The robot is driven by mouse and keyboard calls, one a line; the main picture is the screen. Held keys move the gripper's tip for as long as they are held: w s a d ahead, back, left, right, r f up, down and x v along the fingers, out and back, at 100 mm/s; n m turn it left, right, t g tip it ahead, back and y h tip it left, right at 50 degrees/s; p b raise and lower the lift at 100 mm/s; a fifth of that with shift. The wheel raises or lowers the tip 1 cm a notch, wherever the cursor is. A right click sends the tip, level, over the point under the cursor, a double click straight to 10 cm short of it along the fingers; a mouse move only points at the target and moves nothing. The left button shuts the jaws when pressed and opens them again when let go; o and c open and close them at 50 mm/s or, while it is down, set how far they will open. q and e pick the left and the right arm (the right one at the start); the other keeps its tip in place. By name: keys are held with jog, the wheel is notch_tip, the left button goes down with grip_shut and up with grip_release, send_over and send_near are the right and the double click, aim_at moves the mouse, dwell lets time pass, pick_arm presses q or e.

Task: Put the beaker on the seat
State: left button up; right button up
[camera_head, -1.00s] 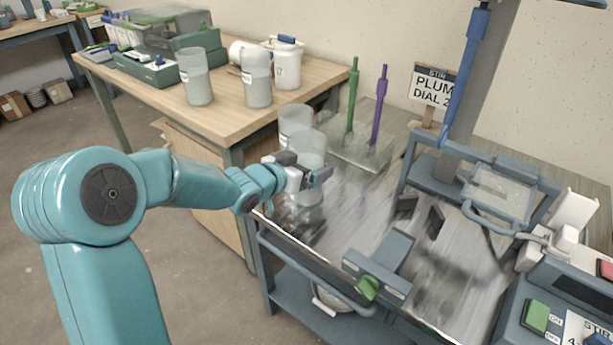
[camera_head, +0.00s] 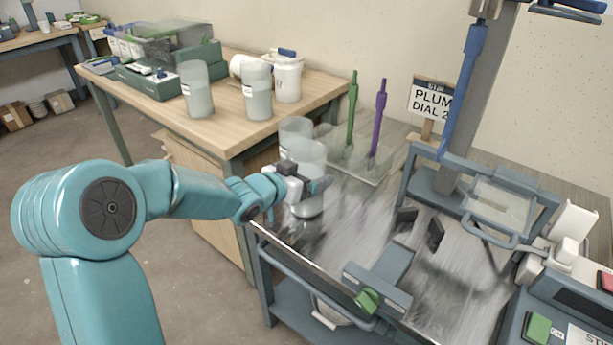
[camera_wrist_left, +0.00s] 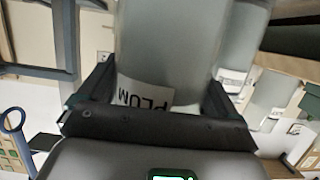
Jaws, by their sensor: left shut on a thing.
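A clear beaker (camera_head: 309,156) with pale contents is held upright at the near left corner of the metal cart top. My left gripper (camera_head: 308,187) is shut on it from the left. In the left wrist view the beaker (camera_wrist_left: 170,45) fills the space between the fingers, and its label reads PLUM upside down. I cannot tell whether its base touches the cart. On the cart, a grey fixture (camera_head: 382,276) with a green knob and two dark pads (camera_head: 435,235) stand before the blue-grey stand; I cannot tell which part is the seat. My right gripper is not in view.
Another beaker (camera_head: 294,130) stands close behind the held one. Green and purple upright rods (camera_head: 378,118) stand on a tray behind. A sign (camera_head: 431,98) reads PLUM, DIAL 2. The stand's frame (camera_head: 500,206) rises at right. More beakers (camera_head: 257,92) stand on the wooden table.

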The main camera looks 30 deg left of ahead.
pick_arm(q)
notch_tip(320, 180, up, 20)
jog(key=p, duration=1)
jog(key=shift+f+p, duration=0.2)
jog(key=shift+p, duration=0.2)
jog(key=shift+r, duration=0.1)
jog(key=s+d+f+m+h+p, duration=0.1)
jog(key=d+f+p, duration=0.3)
jog(key=d, duration=0.7)
jog(key=s+d+f+m+h+p, duration=0.15)
jog(key=d+f+p, duration=0.3)
jog(key=d, duration=0.65)
jog(key=s+a+n+y, duration=0.1)
jog(key=a+n+y, duration=0.2)
jog(key=a, duration=0.3)
jog(key=shift+f+y, duration=0.35)
jog(key=shift+f, duration=0.1)
